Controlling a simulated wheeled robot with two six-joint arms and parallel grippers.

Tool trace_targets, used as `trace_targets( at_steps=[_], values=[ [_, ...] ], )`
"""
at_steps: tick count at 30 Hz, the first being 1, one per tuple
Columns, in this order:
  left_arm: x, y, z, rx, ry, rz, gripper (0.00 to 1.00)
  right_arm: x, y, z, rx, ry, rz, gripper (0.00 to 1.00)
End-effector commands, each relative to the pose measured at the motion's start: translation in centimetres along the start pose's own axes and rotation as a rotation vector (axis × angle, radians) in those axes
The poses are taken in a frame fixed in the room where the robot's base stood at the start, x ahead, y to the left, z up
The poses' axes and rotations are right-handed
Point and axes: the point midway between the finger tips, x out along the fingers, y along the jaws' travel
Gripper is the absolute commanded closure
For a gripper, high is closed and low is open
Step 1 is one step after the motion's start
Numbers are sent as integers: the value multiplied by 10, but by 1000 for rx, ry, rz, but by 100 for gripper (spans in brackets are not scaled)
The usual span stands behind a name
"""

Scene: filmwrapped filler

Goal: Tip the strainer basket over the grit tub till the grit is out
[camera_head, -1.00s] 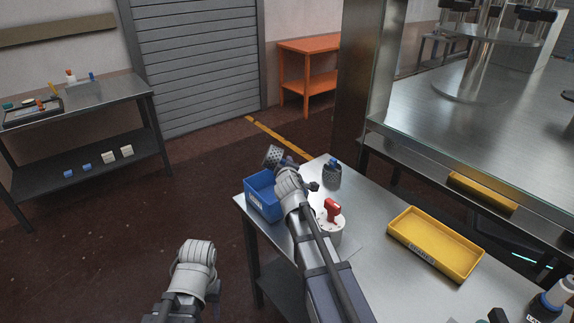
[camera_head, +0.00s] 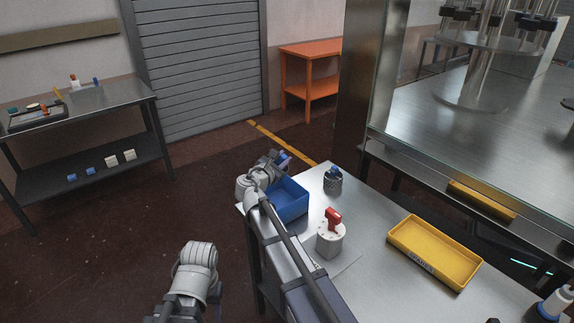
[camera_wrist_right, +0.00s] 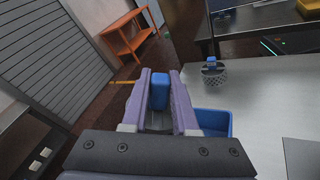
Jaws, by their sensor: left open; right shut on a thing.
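The blue grit tub (camera_head: 290,207) stands at the left corner of the steel table and also shows in the wrist view (camera_wrist_right: 216,121). My right gripper (camera_head: 273,160) is shut on the blue handle of the strainer basket (camera_wrist_right: 159,92), above the tub's far left edge. In the head view the blue handle (camera_head: 284,158) shows, but the basket body is mostly hidden by my gripper and wrist. Its exact tilt and any grit inside cannot be seen. My left gripper (camera_head: 213,287) is open and empty, low at the left, its fingers barely visible.
A second grey perforated basket with a blue top (camera_head: 333,181) stands behind the tub. A yellow tray (camera_head: 435,250) lies to the right. The table between them is clear.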

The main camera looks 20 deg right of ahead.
Motion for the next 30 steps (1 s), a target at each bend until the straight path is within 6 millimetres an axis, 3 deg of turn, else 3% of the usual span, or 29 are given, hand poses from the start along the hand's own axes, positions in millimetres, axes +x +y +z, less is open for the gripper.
trace_targets(
  at_steps=[3, 12, 30],
  values=[
    [14, 1, -1, 0, 0, 0, 50, -1, 6, -7, -150, -53, 2, 100],
    [28, 3, -2, 0, 0, 0, 50, -6, 18, -7, -412, -146, 1, 100],
    [30, 3, -2, 0, 0, 0, 50, -8, 21, -6, -484, -171, 1, 100]
  ],
)
